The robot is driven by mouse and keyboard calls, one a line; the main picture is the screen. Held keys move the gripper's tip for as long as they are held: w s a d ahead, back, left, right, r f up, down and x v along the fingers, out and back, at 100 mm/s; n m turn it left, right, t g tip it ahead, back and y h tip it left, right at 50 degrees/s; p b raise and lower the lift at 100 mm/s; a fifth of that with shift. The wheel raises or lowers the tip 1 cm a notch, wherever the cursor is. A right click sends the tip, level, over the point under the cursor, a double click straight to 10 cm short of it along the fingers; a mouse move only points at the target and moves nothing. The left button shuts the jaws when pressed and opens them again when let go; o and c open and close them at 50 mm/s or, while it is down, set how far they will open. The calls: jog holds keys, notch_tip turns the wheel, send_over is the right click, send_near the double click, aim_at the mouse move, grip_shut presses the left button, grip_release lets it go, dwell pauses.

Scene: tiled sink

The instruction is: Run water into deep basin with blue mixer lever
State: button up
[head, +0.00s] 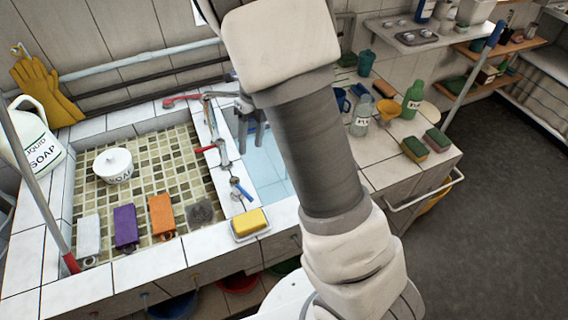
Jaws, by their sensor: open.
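The deep basin (268,172) is a light blue-white well right of the tiled divider, partly hidden by my arm. A blue lever (241,190) sits on a metal fitting at the front end of the divider. Another small blue part shows under my gripper, and I cannot tell what it belongs to. A metal tap (211,118) stands on the divider, with a red lever (206,149) beside it. My gripper (244,128) is open, fingers pointing down over the back of the deep basin, behind the blue lever and apart from it. No running water is visible.
A yellow sponge (250,222) lies on the front ledge. Bottles and sponges crowd the right counter, including a green bottle (411,100). A rail (425,190) edges that counter.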

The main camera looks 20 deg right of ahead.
jog(key=t+y+b, duration=0.2)
jog(key=t+b, duration=0.2)
jog(key=b, duration=0.6)
send_near(246, 192)
jog(key=b+x, duration=0.8)
jog(key=shift+s, duration=0.1)
jog(key=shift+r, duration=0.1)
grip_shut()
dwell(1.1)
